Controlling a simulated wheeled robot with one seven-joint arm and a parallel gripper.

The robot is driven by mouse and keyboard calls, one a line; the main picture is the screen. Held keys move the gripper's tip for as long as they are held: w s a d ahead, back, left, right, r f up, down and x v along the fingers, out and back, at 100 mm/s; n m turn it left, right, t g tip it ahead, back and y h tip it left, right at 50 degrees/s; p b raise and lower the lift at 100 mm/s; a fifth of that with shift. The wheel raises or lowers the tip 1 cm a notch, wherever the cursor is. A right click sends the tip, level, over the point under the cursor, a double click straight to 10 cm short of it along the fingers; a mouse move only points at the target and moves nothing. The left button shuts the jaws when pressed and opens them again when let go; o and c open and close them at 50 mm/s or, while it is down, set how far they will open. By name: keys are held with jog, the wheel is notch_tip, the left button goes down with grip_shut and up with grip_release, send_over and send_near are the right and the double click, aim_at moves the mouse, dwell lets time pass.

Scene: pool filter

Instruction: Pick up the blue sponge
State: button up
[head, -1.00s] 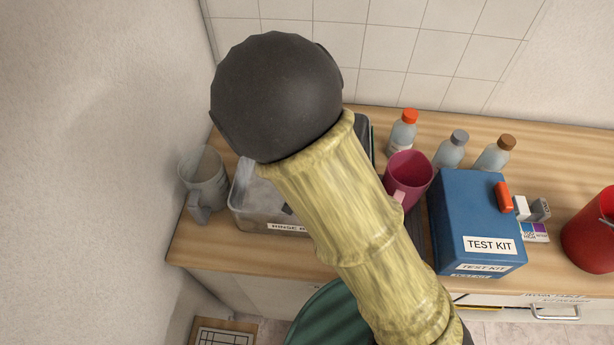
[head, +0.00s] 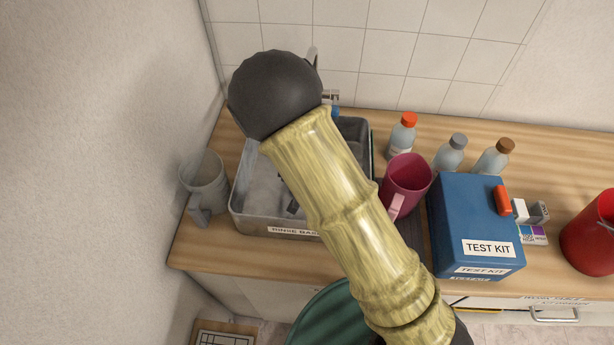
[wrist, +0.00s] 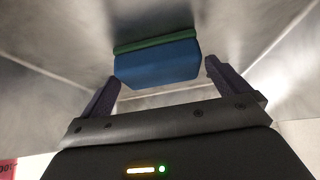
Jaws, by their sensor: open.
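The blue sponge (wrist: 158,66), with a green layer along one long side, lies in the metal rinse basin in the wrist view. My gripper (wrist: 161,75) is open, with one dark finger to each side of the sponge's near end. A gap shows between the sponge and each finger, and the jaws hold nothing. In the head view my arm crosses the rinse basin (head: 252,222) and hides much of its inside. I cannot make out the sponge there.
A grey mug (head: 205,180) stands left of the basin, close to the wall. A pink mug (head: 408,180) and the blue test kit box (head: 475,215) stand to its right. Several bottles, one with an orange cap (head: 402,135), stand behind. A red bucket (head: 590,235) is far right.

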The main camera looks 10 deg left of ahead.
jog(key=shift+x, duration=0.95)
jog(key=c, duration=0.9)
jog(key=shift+o, duration=0.2)
jog(key=shift+r, duration=0.1)
jog(key=shift+r, duration=0.4)
jog(key=d+b, duration=0.1)
jog(key=d, duration=0.1)
jog(key=d+b, duration=0.1)
jog(key=d, duration=0.2)
jog(key=d+b, duration=0.1)
jog(key=d, duration=0.2)
jog(key=shift+s+r, duration=0.3)
jog(key=shift+s, duration=0.05)
notch_tip(320, 180, up, 13)
jog(key=p, duration=0.1)
jog(key=shift+r+p, duration=0.25)
jog(key=shift+p, duration=0.15)
